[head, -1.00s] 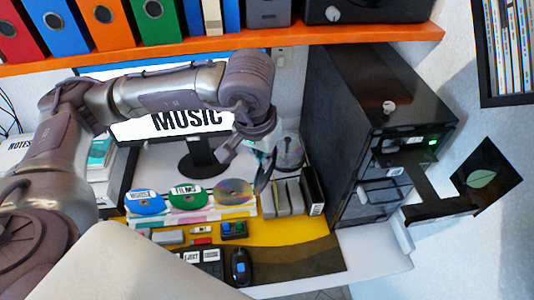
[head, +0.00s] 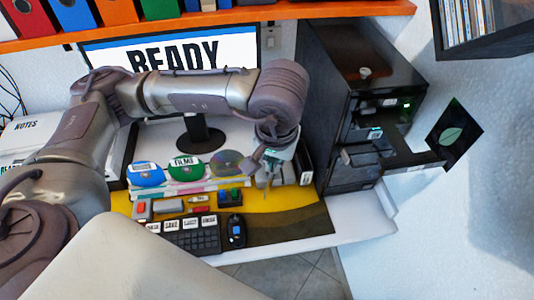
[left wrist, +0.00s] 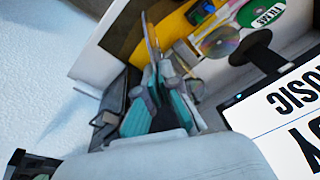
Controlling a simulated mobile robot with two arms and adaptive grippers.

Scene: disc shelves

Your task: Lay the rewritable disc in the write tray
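A shiny rainbow disc (head: 228,163) lies in the desk rack, right of the green disc labelled FILMS (head: 185,167) and a blue disc (head: 145,173). It also shows in the left wrist view (left wrist: 220,42). My left gripper (head: 260,180) hangs just right of the rainbow disc, apart from it, over the grey boxes. No disc shows in its fingers. In the left wrist view its fingertips (left wrist: 150,22) look close together, but the gap is unclear. A black tray (head: 415,163) sticks out from the computer tower; I cannot read its label. My right gripper is out of view.
The black tower (head: 350,100) stands at the right of the desk, with a green light. The monitor (head: 175,52) reads READY behind my arm. An orange shelf (head: 330,13) runs above.

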